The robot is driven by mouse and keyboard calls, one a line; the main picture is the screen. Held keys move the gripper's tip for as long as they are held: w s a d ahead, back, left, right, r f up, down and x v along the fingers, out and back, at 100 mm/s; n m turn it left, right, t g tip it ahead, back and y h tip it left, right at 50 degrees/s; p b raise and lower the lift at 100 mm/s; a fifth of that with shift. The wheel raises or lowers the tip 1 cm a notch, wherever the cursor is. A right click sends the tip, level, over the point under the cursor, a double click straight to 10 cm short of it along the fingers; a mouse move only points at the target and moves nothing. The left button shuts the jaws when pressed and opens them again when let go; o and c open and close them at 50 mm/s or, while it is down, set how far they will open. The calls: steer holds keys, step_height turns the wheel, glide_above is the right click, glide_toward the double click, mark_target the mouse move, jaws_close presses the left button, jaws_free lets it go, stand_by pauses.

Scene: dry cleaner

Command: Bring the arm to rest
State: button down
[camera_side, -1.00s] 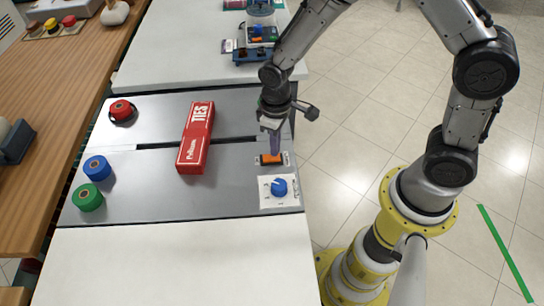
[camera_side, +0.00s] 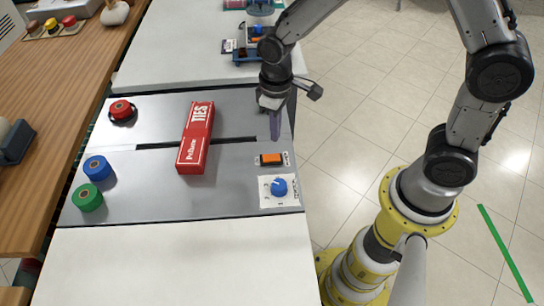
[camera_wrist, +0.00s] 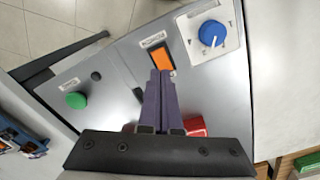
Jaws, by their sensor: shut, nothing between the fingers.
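My gripper (camera_side: 275,138) is shut and empty. In the side view it points down over the right part of the grey panel (camera_side: 235,190), a little behind the orange switch (camera_side: 271,159) and apart from it. The wrist view shows the closed purple fingers (camera_wrist: 159,75) with their tips just below the orange switch (camera_wrist: 160,58) in the picture. The blue knob (camera_side: 279,187) on its white plate lies in front of the switch; it also shows in the wrist view (camera_wrist: 212,33).
A red TIES box (camera_side: 192,145) lies across the panel's slot. Red (camera_side: 121,110), blue (camera_side: 97,168) and green (camera_side: 87,197) rolls sit at the left. A green button (camera_wrist: 77,100) shows in the wrist view. The white table front (camera_side: 180,260) is clear.

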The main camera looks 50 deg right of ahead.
steer(key=s+d+r+m+t, duration=0.1)
steer(key=s+d+r+t, duration=0.1)
steer(key=r, duration=0.6)
steer(key=s+d+r+m+t, duration=0.1)
steer(key=d+r+t, duration=0.15)
steer(key=r, duration=0.55)
steer(key=s+d+r+m+t, duration=0.1)
steer(key=s+d+r, duration=0.1)
steer(key=s, duration=1.3)
steer(key=shift+d, duration=0.45)
